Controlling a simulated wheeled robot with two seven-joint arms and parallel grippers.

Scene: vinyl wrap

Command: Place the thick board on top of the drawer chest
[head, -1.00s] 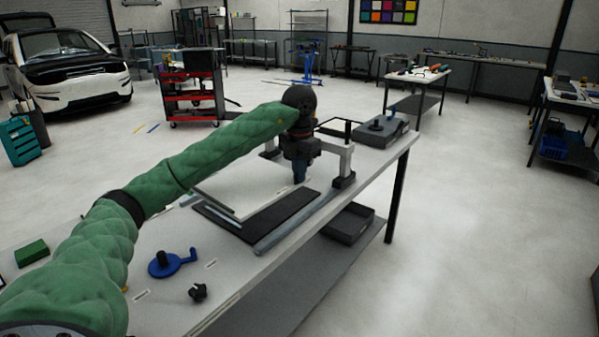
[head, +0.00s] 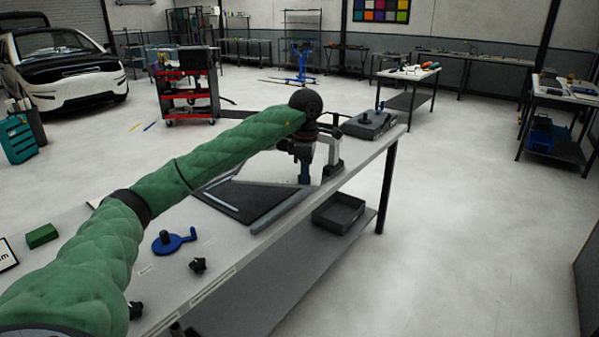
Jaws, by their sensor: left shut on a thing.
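My left arm reaches from the lower left over the workbench. My left gripper (head: 304,176) points down at the bench's far part and is shut on the near right edge of a pale flat board (head: 268,168). I take this to be the thick board. It appears raised over a black mat (head: 262,200), partly hidden by my arm. I cannot tell for certain which thing is the drawer chest; a teal cabinet (head: 17,140) stands on the floor at far left, and a red cart (head: 187,100) stands farther back. My right gripper is out of view.
The workbench (head: 225,240) holds a blue part with a handle (head: 174,241), a black knob (head: 198,265), a green block (head: 42,235) and a grey case (head: 370,124). A dark tray (head: 338,213) sits on the lower shelf.

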